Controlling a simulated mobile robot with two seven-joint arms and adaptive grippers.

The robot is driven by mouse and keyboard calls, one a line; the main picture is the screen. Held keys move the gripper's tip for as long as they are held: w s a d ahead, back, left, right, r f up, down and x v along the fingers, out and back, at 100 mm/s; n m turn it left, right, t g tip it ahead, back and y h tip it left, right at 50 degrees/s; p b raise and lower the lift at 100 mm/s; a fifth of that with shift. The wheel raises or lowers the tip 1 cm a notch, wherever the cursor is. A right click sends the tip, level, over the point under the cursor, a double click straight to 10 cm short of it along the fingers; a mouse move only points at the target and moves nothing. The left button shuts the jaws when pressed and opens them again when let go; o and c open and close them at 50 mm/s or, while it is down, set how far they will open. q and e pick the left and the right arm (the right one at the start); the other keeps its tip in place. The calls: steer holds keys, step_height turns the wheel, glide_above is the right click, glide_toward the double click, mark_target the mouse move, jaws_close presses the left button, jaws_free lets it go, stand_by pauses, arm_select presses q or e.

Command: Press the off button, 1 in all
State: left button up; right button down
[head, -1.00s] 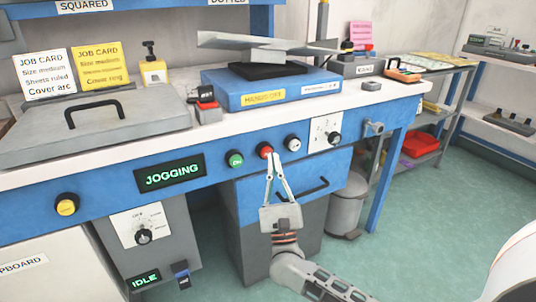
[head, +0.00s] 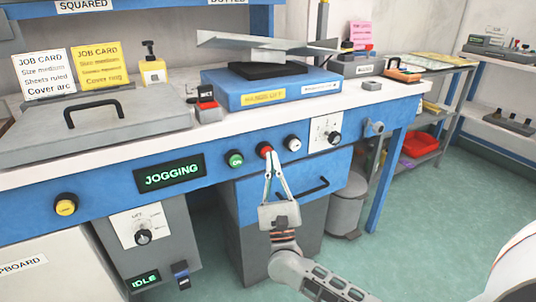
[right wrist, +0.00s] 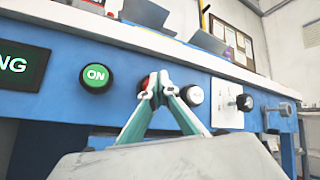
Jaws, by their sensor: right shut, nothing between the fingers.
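The red button (head: 264,149) sits on the blue front panel of the bench, between the green ON button (head: 236,159) and a white button (head: 292,142). Any lettering on it cannot be read. My right gripper (head: 269,158) is shut and empty, its fingertips at the red button; I cannot tell whether they touch it. In the right wrist view the closed fingertips (right wrist: 158,88) cover most of the red button (right wrist: 151,80), with the green ON button (right wrist: 96,77) to the left and the white button (right wrist: 193,95) to the right. My left gripper is not in view.
A display reading JOGGING (head: 170,174) is left of the buttons. A knob plate (head: 325,133) is at right. A yellow button (head: 66,205) is at far left. Below are a blue drawer with a dark handle (head: 316,187) and a grey bin (head: 346,205).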

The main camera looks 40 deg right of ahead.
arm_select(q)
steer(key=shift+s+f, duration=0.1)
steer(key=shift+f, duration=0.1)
arm_select(e)
steer(key=shift+w+d, duration=0.15)
steer(key=shift+w, duration=0.4)
stand_by(0.4)
steer(key=shift+s, duration=0.1)
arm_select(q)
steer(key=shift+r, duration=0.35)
arm_select(e)
steer(key=shift+s+a, duration=0.25)
steer(key=shift+s, duration=0.6)
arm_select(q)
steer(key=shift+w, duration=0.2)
arm_select(e)
steer(key=shift+s, duration=0.1)
